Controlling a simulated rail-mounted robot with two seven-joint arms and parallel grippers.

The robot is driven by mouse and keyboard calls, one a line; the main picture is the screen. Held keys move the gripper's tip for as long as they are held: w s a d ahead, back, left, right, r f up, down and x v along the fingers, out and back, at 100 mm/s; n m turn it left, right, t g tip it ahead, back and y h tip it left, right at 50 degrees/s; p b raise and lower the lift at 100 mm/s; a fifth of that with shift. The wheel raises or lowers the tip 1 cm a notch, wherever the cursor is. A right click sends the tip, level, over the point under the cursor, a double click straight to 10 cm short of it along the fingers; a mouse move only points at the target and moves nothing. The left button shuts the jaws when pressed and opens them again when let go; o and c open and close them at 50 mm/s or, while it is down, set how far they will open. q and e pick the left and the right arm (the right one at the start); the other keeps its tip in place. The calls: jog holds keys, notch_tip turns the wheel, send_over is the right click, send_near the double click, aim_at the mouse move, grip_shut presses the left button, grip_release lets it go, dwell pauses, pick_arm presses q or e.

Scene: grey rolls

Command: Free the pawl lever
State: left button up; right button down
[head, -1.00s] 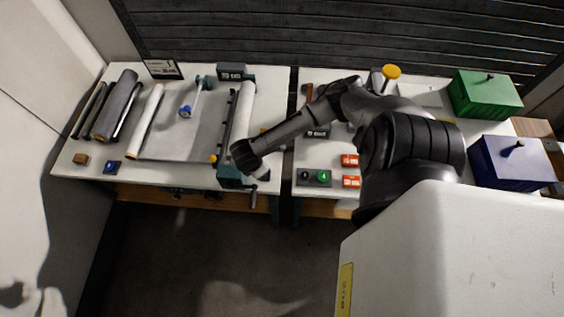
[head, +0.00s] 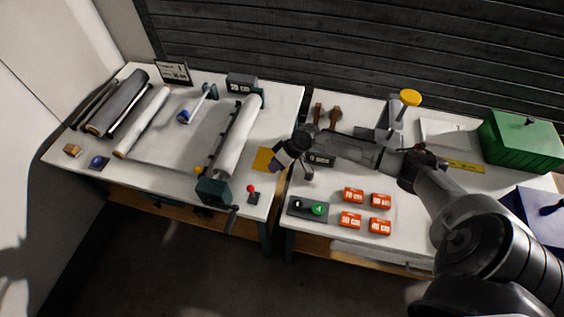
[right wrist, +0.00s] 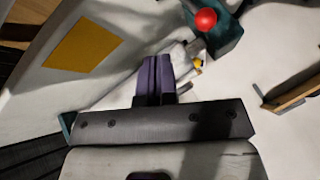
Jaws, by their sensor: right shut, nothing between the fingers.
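A small lever with a red knob (head: 251,189) stands on a dark base near the front edge of the left table, just right of the roll stand's teal end block (head: 214,190). I take it for the pawl lever. A red ball knob (right wrist: 206,20) also shows at the top of the right wrist view, by a teal part. My right gripper (head: 278,163) is over the yellow patch (head: 263,159), above and right of the red knob, apart from it. In the right wrist view its purple fingers (right wrist: 155,76) are together and empty. My left gripper is out of view.
A white roll (head: 238,137) lies in the stand, with a crank (head: 232,220) at its near end. Orange labelled blocks (head: 354,195) and a button box with a green button (head: 317,208) stand on the right table. A gap separates the tables.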

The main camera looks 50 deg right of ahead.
jog(key=w+a+f+p, duration=0.1)
jog(key=a+f, duration=0.2)
jog(key=a, duration=0.3)
jog(key=shift+w+f, duration=0.35)
jog(key=shift+w, duration=0.05)
jog(key=shift+a, duration=0.1)
jog(key=a+p, duration=0.1)
jog(key=p, duration=0.1)
jog(key=s+a+h+p, duration=0.1)
jog(key=p, duration=0.2)
jog(key=a+t+h+p, duration=0.1)
jog(key=a+p, duration=0.1)
jog(key=shift+s+n+p, duration=0.3)
jog(key=shift+s, duration=0.1)
